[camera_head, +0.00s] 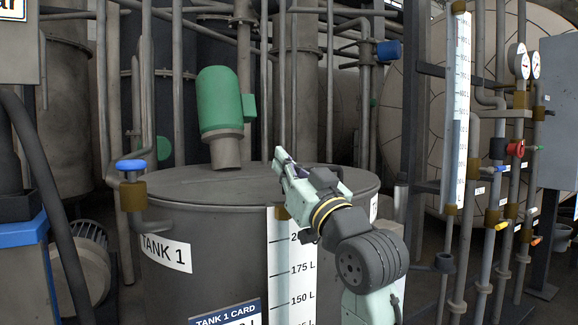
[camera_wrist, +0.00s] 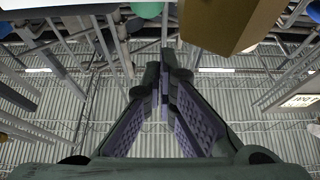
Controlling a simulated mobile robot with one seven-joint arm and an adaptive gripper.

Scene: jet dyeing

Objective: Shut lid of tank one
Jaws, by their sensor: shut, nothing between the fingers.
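Tank one (camera_head: 200,250) is a large grey drum, marked by a "TANK 1" label (camera_head: 166,253) on its side. Its round grey lid (camera_head: 185,186) appears to lie flat across the top; whether it is fully seated I cannot tell. A small brass-coloured block (camera_head: 283,213) is at the front rim, below my gripper. My gripper (camera_head: 280,158) is above the lid's front right part, pointing up and away. In the wrist view my gripper (camera_wrist: 166,75) has its fingers together with nothing between them. A brass-coloured block (camera_wrist: 222,25) is close at the top right there.
A green motor (camera_head: 220,100) stands over the lid. A blue-handled valve (camera_head: 131,165) is at the tank's left. Pipes with gauges and valves (camera_head: 515,149) stand at the right. A level scale (camera_head: 292,270) runs down the tank front. The wrist view shows mostly corrugated ceiling (camera_wrist: 60,115).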

